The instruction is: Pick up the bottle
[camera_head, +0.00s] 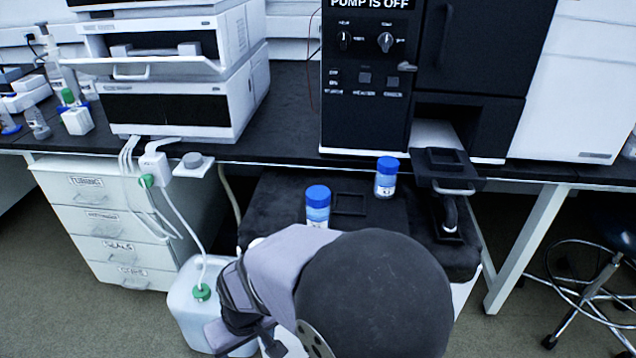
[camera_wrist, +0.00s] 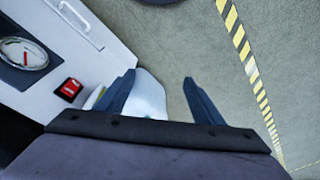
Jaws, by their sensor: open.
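Two white bottles with blue caps stand upright on the black top of my base in the head view. The nearer bottle (camera_head: 318,207) is left of centre, and its lower part is hidden behind my arm. The farther bottle (camera_head: 386,177) stands to its right, close to the bench edge. My gripper (camera_wrist: 158,92) is open and empty in the wrist view, its two dark fingers spread apart over the floor side. No bottle with a blue cap shows between or near the fingers there. In the head view my arm reaches toward the lower left, away from both bottles.
A white jug (camera_head: 187,315) with a green cap and tubing stands on the floor near my arm. The black bench (camera_head: 285,110) carries instrument stacks. A tray (camera_head: 445,160) juts out right of the bottles. The wrist view shows a gauge (camera_wrist: 22,54) and red switch (camera_wrist: 70,90).

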